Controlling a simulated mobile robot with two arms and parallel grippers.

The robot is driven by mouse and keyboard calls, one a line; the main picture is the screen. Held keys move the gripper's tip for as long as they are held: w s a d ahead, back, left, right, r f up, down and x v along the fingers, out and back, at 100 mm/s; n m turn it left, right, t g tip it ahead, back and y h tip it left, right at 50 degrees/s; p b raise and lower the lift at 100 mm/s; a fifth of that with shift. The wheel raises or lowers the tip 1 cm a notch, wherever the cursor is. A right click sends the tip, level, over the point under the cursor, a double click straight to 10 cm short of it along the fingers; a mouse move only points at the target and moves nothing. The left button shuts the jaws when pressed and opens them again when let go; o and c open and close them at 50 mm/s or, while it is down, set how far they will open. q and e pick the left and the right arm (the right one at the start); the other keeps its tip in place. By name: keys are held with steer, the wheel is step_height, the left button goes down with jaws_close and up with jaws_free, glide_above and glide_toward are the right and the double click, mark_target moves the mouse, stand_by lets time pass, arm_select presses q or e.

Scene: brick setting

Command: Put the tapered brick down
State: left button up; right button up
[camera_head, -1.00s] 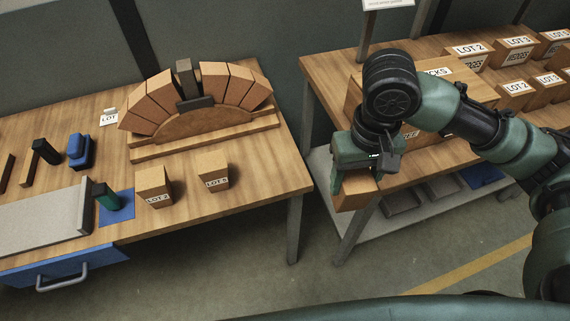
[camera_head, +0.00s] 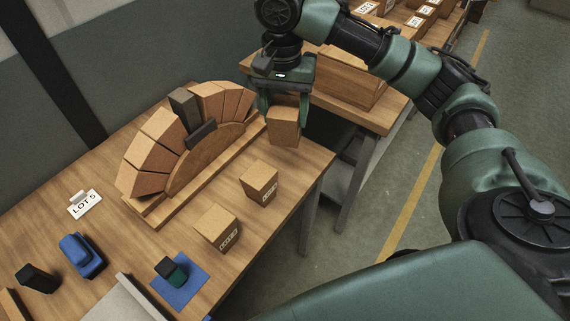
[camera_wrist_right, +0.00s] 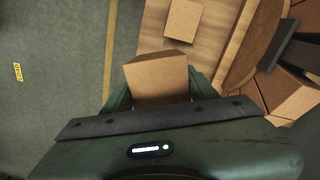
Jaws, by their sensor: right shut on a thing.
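My right gripper (camera_head: 284,108) is shut on a tapered brick (camera_head: 284,127), held over the right end of the table (camera_head: 310,165), near its edge. The held brick (camera_wrist_right: 157,80) also shows between the fingers in the right wrist view. Two other tapered bricks stand on the table: one labelled brick (camera_head: 259,180) nearer the held one, and another labelled brick (camera_head: 216,228) to its lower left. A brick arch (camera_head: 160,140) on a wooden form stands behind them, with a dark grey block (camera_head: 185,105) at its top. The left gripper is not in view.
A LOT 5 sign (camera_head: 85,204), a blue tool (camera_head: 82,256) and a dark green block on a blue mat (camera_head: 183,294) lie on the left part of the table. A second table (camera_head: 375,115) with boxes stands behind, across a gap.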

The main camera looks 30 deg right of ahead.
steer(key=w+d+r+m, duration=0.2)
steer(key=w+d+m, duration=0.2)
steer(key=d+m, duration=0.15)
steer(key=shift+n, duration=0.45)
steer(key=f, duration=1.8)
steer(key=shift+s+a+f, duration=0.1)
steer(key=shift+s+f, duration=0.15)
steer(key=shift+f, duration=0.05)
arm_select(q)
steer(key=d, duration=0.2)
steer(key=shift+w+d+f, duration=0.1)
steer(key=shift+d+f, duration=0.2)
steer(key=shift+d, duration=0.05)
arm_select(e)
steer(key=shift+f, duration=0.25)
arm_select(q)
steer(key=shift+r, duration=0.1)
arm_select(e)
steer(key=o, duration=1.7)
steer(key=shift+f, duration=0.1)
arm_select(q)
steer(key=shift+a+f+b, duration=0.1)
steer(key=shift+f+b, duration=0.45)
arm_select(e)
step_height(320, 180, up, 12)
steer(key=shift+r, duration=0.15)
